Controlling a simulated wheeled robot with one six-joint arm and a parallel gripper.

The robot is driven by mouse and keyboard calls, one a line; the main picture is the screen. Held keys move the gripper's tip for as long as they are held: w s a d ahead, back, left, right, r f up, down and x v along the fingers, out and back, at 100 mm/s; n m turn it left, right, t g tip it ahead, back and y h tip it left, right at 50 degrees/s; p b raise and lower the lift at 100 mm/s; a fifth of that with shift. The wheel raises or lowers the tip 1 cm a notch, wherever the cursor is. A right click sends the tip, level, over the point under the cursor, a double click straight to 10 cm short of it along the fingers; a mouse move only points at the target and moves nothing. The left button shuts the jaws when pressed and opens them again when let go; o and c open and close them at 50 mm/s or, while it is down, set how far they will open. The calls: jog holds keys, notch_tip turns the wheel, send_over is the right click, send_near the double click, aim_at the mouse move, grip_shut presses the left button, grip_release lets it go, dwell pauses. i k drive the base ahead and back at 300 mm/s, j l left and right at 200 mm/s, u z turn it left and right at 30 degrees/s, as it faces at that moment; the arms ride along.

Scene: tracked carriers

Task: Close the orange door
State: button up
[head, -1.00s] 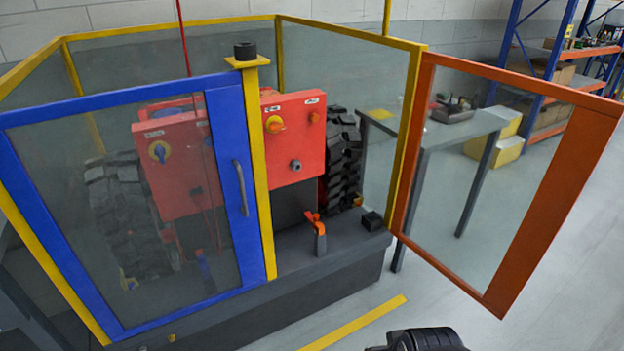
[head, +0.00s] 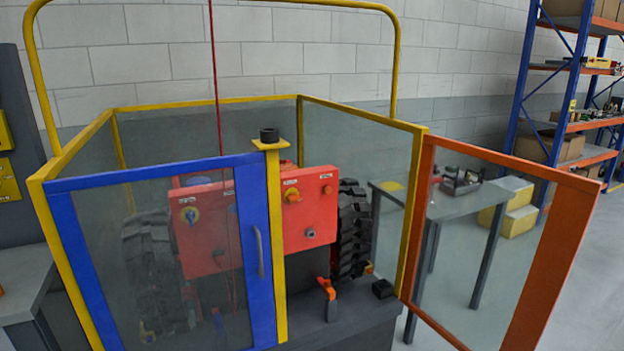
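The orange door (head: 570,240) is a clear panel in an orange frame. It is hinged on the yellow post at the right side of the enclosure and stands wide open, swung out to the right. The blue door (head: 249,225) beside it lies in line with the enclosure's front and has a grey handle (head: 260,251). The opening between the yellow middle post (head: 276,240) and the orange door shows a red machine box (head: 310,205) inside. My gripper is not in view now.
A grey table (head: 440,203) with tools stands behind the orange door. Yellow steps (head: 515,212) and a blue-orange shelf rack (head: 580,125) are farther right. An orange lever (head: 327,288) and a black block (head: 383,288) sit on the base in the opening. Floor at right looks clear.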

aim_at(575, 203)
jog(key=i+l+z, duration=0.15)
jog(key=l, duration=0.25)
jog(key=i+l+z, duration=0.15)
jog(key=l, duration=0.25)
jog(key=i+l+z, duration=0.15)
jog(key=l, duration=0.2)
jog(key=k, duration=0.05)
